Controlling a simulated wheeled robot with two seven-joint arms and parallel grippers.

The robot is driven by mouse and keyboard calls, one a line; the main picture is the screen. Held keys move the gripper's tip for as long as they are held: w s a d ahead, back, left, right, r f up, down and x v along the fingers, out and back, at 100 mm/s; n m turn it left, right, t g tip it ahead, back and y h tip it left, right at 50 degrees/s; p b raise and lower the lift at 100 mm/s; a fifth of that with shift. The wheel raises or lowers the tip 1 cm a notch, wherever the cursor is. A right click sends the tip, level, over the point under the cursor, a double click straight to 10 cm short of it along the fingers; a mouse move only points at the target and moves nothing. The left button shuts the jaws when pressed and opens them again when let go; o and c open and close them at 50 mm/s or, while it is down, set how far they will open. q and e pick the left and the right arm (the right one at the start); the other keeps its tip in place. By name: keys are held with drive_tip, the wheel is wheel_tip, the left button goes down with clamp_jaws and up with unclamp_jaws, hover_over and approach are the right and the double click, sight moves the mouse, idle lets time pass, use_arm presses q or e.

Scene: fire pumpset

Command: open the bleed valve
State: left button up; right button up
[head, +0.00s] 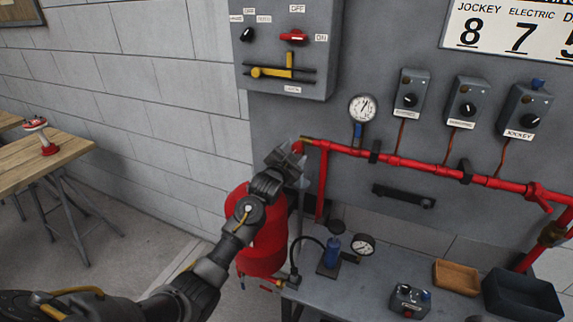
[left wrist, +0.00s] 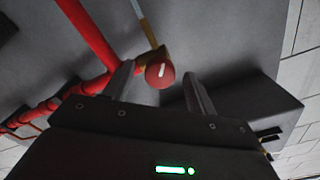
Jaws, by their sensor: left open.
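The bleed valve shows in the left wrist view as a round red knob (left wrist: 160,75) with a white mark, on a brass fitting (left wrist: 152,56) at the end of the red pipe. In the head view the brass fitting (head: 307,140) sits at the pipe's left end, and the knob is mostly hidden by my gripper. My left gripper (head: 297,156) is open at this pipe end. In the left wrist view its two fingers stand on either side of the knob, the left one close to it, with a gap on the right. My right gripper is not in view.
A red pipe (head: 420,166) runs right along the grey panel, below a pressure gauge (head: 362,108) and several switch boxes. A control box (head: 287,85) hangs above my gripper. A red tank (head: 262,245) stands below, beside a grey bench (head: 335,294) with small parts and trays.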

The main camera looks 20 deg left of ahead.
use_arm(q)
drive_tip(key=s+b, duration=0.1)
drive_tip(key=s, duration=0.7)
drive_tip(key=shift+b, duration=0.35)
drive_tip(key=shift+d+f, duration=0.1)
drive_tip(key=shift+d, duration=0.05)
